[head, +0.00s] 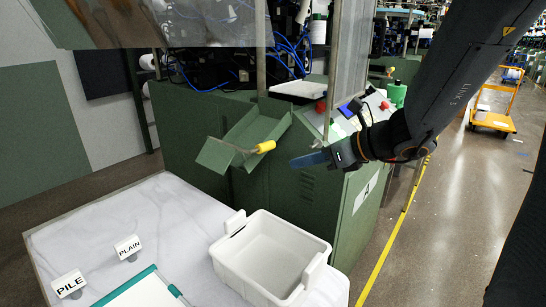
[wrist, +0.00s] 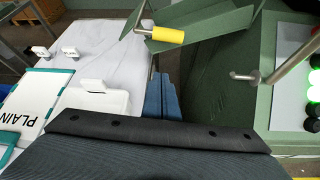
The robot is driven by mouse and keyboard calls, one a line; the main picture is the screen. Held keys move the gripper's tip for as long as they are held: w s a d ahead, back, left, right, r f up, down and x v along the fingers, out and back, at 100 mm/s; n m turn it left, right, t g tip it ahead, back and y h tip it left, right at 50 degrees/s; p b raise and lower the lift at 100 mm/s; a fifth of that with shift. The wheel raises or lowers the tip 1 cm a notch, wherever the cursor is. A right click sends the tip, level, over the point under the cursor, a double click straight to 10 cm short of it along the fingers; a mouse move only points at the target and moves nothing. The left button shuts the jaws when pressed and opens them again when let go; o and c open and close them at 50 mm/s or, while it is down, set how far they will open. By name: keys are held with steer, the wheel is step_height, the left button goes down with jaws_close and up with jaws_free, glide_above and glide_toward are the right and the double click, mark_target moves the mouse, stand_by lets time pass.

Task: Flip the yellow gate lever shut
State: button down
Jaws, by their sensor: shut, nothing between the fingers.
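The yellow gate lever (head: 265,146) is a short yellow grip on a thin metal rod. It sticks out in front of the green chute (head: 243,128) on the machine, next to a tilted green flap (head: 214,155). The lever also shows in the wrist view (wrist: 168,35), at the top, beyond the fingertips. My gripper (head: 294,163) has blue fingers held together, empty. It is to the right of the lever and slightly lower in the head view, apart from it. In the wrist view the fingers (wrist: 161,94) point up toward the lever with a visible gap.
A white bin (head: 322,255) stands on the white-topped table (head: 180,205) below. PILE (head: 70,284) and PLAIN (head: 128,246) signs and a green-edged board (head: 140,294) are on the table's left. A metal rod (wrist: 245,76) juts out right of the fingers in the wrist view.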

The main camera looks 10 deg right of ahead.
steer(key=w+a+f+p, duration=0.1)
steer(key=w+a+p, duration=0.1)
steer(key=w+a, duration=0.4)
steer(key=shift+w+a, duration=0.2)
steer(key=shift+a, duration=0.2)
steer(key=shift+f, duration=0.1)
stand_by(0.4)
